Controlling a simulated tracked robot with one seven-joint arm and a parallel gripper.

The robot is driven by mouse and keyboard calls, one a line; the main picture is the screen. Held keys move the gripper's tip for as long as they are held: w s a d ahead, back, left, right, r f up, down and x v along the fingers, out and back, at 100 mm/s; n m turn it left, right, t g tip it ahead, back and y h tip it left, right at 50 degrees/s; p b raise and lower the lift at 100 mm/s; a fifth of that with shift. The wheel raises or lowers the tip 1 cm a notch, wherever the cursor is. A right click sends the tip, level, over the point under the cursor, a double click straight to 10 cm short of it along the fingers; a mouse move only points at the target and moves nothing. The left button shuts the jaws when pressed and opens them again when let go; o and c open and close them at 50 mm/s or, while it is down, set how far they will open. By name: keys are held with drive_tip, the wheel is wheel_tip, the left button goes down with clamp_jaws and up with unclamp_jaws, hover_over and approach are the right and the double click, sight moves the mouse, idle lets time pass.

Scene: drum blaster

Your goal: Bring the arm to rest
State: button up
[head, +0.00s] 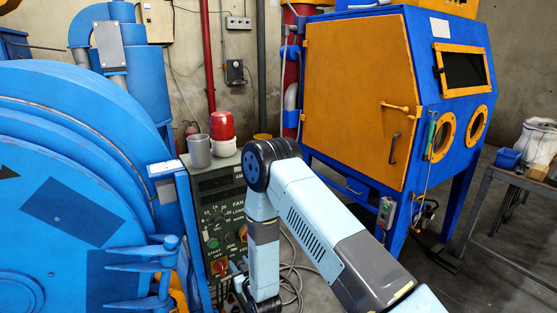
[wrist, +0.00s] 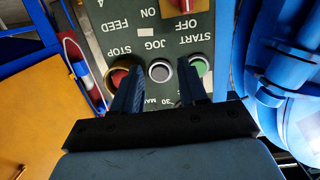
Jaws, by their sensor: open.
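My arm (head: 300,220) reaches forward in the head view and bends down in front of a dark green control panel (head: 217,195). In the head view my gripper is mostly hidden low at the panel. In the wrist view my gripper (wrist: 160,95) is open and empty, its two dark fingers apart in front of the panel (wrist: 150,35). The panel appears upside down there. A red STOP button (wrist: 118,80), a grey JOG button (wrist: 160,71) and a green START button (wrist: 199,66) show around and between the fingers. I cannot tell whether a finger touches the panel.
A red beacon (head: 222,128) and a grey cup (head: 199,151) stand on the panel's top. A big blue drum machine (head: 70,190) is close on the left. An orange-and-blue blast cabinet (head: 360,100) stands right.

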drive_tip(key=w+d+r+m+g+h, duration=0.15)
drive_tip(key=d+r, duration=0.25)
drive_tip(key=r, duration=0.5)
drive_tip(key=w+d+r+g+h, duration=0.1)
drive_tip(key=w+d+r, duration=0.25)
drive_tip(key=r, duration=0.55)
drive_tip(key=w+d+r+g+h, duration=0.1)
drive_tip(key=w+d+r, duration=0.1)
drive_tip(key=d+r, duration=0.45)
drive_tip(key=s+d+r+m+g+h, duration=0.3)
drive_tip(key=s+d+r, duration=1.35)
drive_tip(key=r, duration=0.35)
drive_tip(key=s+d+r+g, duration=0.1)
drive_tip(key=s+d, duration=0.2)
drive_tip(key=s, duration=0.8)
drive_tip(key=s+d+r+m+g+h, duration=0.1)
drive_tip(key=s+d, duration=0.3)
drive_tip(key=s, duration=0.7)
drive_tip(key=shift+d+r, duration=0.15)
drive_tip(key=shift+r, duration=0.55)
drive_tip(key=shift+m+g+h, duration=0.25)
drive_tip(key=shift+d, duration=0.2)
drive_tip(key=shift+w+d, duration=0.1)
drive_tip(key=shift+w, duration=0.05)
